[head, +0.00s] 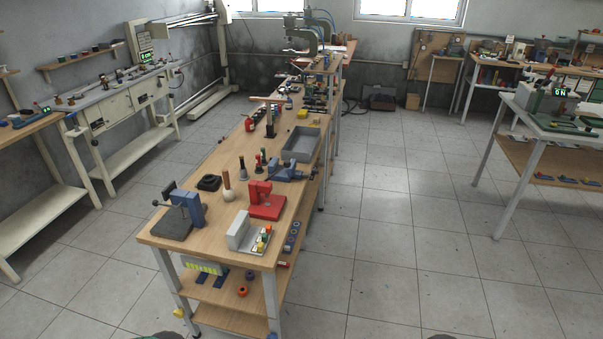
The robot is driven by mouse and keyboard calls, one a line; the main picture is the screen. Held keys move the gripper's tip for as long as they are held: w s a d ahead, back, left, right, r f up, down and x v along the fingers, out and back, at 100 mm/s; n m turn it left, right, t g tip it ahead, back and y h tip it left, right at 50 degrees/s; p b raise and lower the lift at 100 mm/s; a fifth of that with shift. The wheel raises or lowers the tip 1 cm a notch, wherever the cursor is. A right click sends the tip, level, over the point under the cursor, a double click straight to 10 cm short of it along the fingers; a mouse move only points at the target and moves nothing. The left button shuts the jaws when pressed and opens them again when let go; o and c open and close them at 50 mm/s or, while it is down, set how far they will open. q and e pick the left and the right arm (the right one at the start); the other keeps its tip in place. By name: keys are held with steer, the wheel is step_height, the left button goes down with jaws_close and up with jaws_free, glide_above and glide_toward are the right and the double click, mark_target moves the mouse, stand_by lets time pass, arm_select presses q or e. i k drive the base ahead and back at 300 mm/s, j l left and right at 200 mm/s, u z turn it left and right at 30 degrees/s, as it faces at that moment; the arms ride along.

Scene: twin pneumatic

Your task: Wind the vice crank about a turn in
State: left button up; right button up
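Two blue devices on the near end of the long wooden bench (221,180) look vice-like; I cannot tell which is the vice. One (190,208), at the front left corner, has a blue upright block on a dark grey base, with a thin rod and small dark knob (155,203) pointing left. The other blue device (290,168) lies low near the right edge, behind the red press-like tool. Any crank on it is too small to make out. Neither of my grippers is in view, and nothing is seen touching either device.
A red tool (265,201), a light grey block (239,231), a grey tray (300,144) and several small upright tools crowd the bench top. A lower shelf (231,308) holds small parts. Side benches (118,101) stand left and right (552,122). The tiled floor (400,230) right of the bench is clear.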

mark_target(315, 171)
steer(key=k+l+u, duration=0.1)
steer(key=l, duration=0.35)
steer(key=u, duration=0.55)
steer(key=i+l+u, duration=0.2)
steer(key=l+u, duration=0.2)
steer(key=l, duration=0.15)
steer(key=i+l+u, duration=0.15)
steer(key=l+u, duration=0.2)
steer(key=l, duration=0.25)
steer(key=l+u, duration=0.4)
steer(key=l, duration=0.25)
steer(key=l+u, duration=0.1)
steer(key=l, duration=2.3)
